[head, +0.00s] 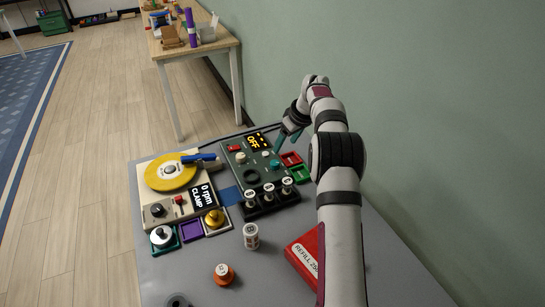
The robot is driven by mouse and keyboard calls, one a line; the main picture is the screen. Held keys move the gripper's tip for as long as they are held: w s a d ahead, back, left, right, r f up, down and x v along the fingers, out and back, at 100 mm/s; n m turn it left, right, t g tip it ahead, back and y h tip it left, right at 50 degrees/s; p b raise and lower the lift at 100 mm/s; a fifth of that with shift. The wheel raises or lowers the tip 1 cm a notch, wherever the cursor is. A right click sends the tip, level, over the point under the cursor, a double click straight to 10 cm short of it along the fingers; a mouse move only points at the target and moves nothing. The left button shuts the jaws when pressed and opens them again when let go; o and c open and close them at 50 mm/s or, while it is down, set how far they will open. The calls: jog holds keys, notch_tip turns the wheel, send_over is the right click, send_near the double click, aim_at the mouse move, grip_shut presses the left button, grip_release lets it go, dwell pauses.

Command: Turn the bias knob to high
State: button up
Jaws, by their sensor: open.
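A dark green control unit (233,172) stands at the back of the grey table, with a lit display (257,140) that reads OFF. Its panel has a red switch (234,148), a pale knob (241,157), another small light knob (265,154), a teal-blue knob (275,163) and a dark round ring (251,176). The labels are too small to read, so I cannot tell which is the bias knob or where it points. Contact with the panel cannot be told.
Left is a spin unit (158,210) with a yellow disc (168,171) and blue-handled clamp. Several dark-bodied vials stand before the control unit. A white jar (251,236), orange jar (224,273) and red box (303,257) stand nearer.

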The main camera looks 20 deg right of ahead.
aim_at(275, 162)
jog(key=x, duration=1.2)
jog(key=shift+a, duration=0.1)
jog(key=shift+c, duration=0.2)
jog(key=shift+r, duration=0.1)
grip_shut()
